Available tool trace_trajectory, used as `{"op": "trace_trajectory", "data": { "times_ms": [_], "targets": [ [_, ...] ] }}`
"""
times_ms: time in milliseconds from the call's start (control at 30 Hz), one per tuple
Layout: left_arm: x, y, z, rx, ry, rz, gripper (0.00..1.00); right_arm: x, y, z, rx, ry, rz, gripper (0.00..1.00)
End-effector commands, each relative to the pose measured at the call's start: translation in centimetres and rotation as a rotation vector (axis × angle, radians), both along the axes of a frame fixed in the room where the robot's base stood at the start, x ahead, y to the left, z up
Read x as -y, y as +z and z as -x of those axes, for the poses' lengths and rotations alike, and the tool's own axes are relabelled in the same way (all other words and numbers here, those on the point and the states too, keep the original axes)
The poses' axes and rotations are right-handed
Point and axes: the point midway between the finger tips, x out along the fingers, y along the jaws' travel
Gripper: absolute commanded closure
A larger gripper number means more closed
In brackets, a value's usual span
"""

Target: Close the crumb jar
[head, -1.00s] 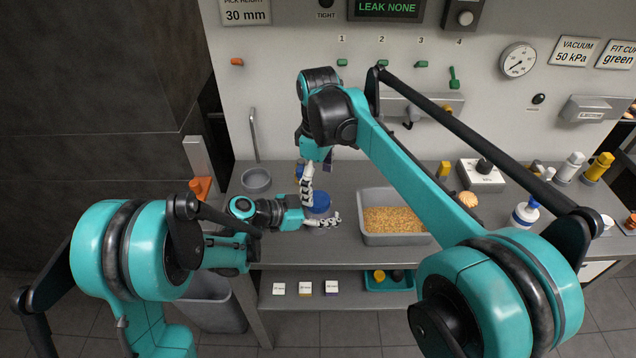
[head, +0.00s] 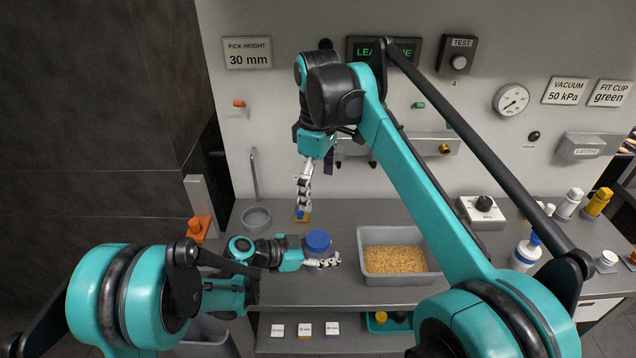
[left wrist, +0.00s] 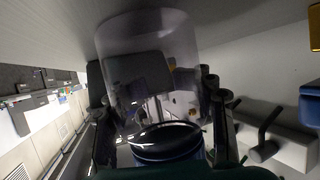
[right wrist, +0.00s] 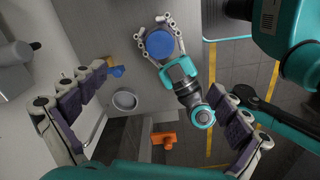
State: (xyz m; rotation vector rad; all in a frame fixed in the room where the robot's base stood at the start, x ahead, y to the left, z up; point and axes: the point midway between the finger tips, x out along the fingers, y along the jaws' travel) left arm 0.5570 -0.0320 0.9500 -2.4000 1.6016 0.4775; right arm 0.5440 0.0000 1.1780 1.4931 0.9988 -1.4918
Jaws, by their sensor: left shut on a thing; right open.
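The crumb jar shows in the left wrist view as a clear cylinder (left wrist: 150,50), with a dark blue rim or lid (left wrist: 165,145) at the near end. My left gripper (head: 325,258) is shut on the jar at the counter's front left. From above, the blue lid (head: 317,241) covers the jar; it also shows in the right wrist view (right wrist: 160,44) between the left fingers. I cannot tell whether it is fully tightened. My right gripper (head: 302,200) is open and empty, pointing down behind the jar, apart from the lid.
A small yellow-and-blue object (head: 302,216) lies below my right gripper. A grey bin of crumbs (head: 435,275) stands right of the jar. An orange item (head: 199,228) is at the left edge.

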Motion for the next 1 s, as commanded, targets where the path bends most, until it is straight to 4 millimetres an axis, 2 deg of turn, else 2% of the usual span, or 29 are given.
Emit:
{"op": "trace_trajectory", "data": {
  "times_ms": [133, 400, 433, 533, 867, 1000],
  "targets": [
    [0.0, 0.0, 0.0, 0.0, 0.0, 0.0, 1.0, 0.0, 1.0, 0.0, 0.0, 0.0, 0.0, 0.0],
    [0.0, 0.0, 0.0, 0.0, 0.0, 0.0, 1.0, 0.0, 1.2, 0.0, 0.0, 0.0, 0.0, 0.0],
    [0.0, 0.0, 0.0, 0.0, 0.0, 0.0, 0.49, 0.0, 1.2, 0.0, 0.0, 0.0, 0.0, 0.0],
    [0.0, 0.0, 0.0, 0.0, 0.0, 0.0, 0.23, 0.0, 1.2, 0.0, 0.0, 0.0, 0.0, 0.0],
    [-0.1, 0.0, 0.0, 0.0, 0.0, 0.0, 0.21, 0.0, 1.2, 0.0, 0.0, 0.0, 0.0, 0.0],
    [-1.1, 0.5, 0.3, 0.0, 0.003, 0.0, 0.21, 0.0, 1.2, 0.0, 0.0, 0.0, 0.0, 0.0]
  ]
}}
